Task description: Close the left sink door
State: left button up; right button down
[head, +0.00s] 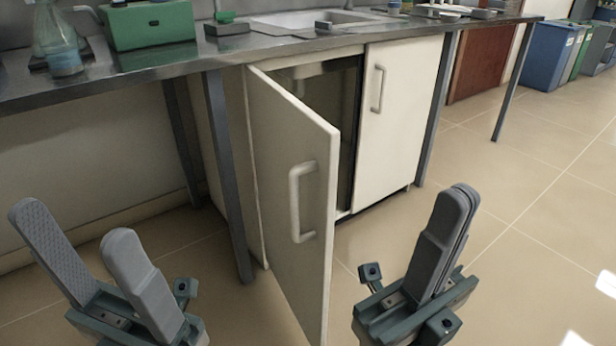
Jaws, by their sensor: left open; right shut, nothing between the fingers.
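The left sink door (270,150) is a cream panel under the counter, standing open and swung out toward me.
A metal counter (270,42) with a sink basin (315,18) runs above the cabinet. A counter leg (229,170) stands just left of the open door. A green box (150,24) and a glass flask (60,40) stand on the counter. Tiled floor (520,190) is clear at right.

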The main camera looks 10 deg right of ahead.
aim_at(296, 152)
jog(key=j+z, duration=0.4)
jog(key=k+j+z, duration=0.1)
jog(key=j+z, duration=0.3)
jog(key=j, duration=0.15)
